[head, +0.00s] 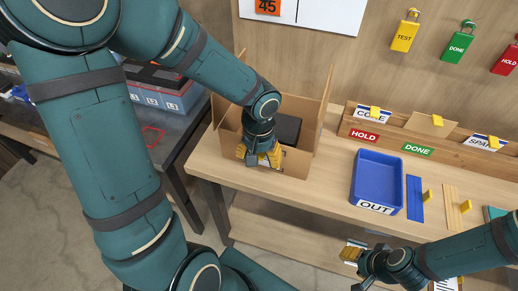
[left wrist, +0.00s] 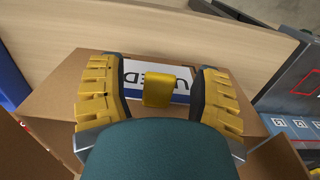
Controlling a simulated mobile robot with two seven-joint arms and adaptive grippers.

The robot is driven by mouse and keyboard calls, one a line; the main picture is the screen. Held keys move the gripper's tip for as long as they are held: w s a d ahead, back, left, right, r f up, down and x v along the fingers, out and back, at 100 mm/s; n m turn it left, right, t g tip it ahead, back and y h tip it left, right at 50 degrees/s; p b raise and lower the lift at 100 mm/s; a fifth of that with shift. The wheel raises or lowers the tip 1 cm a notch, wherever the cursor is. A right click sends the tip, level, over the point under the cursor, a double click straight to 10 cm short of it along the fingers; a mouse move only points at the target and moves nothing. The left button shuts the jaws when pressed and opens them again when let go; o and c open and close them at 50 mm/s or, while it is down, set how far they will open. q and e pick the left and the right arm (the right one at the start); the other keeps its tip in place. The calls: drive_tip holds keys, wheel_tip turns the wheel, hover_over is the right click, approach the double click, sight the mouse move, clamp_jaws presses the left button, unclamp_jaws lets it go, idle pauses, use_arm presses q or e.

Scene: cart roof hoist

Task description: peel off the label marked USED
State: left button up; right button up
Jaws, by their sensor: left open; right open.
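The label marked USED (left wrist: 133,76) is white with dark letters and a blue edge, on the cardboard box (head: 296,163). A yellow tab (left wrist: 168,88) stands out from the label. My left gripper (head: 262,158) is at the box's near side in the head view and hides the label there. In the left wrist view its two yellow-padded fingers (left wrist: 157,98) are open, one on each side of the tab, with gaps showing. My right gripper (head: 354,254) is open at the table's front edge, low in the head view; nothing shows held in it.
A dark block (head: 287,128) is inside the open box, whose flaps stand up. The blue OUT tray (head: 376,174) stands to the right, beside tabbed strips (head: 414,198). A wooden rack (head: 390,132) with HOLD and DONE signs runs behind. Table between box and tray is clear.

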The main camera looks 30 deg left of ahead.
use_arm(q)
drive_tip(key=shift+f, duration=0.25)
clamp_jaws()
idle(0.3)
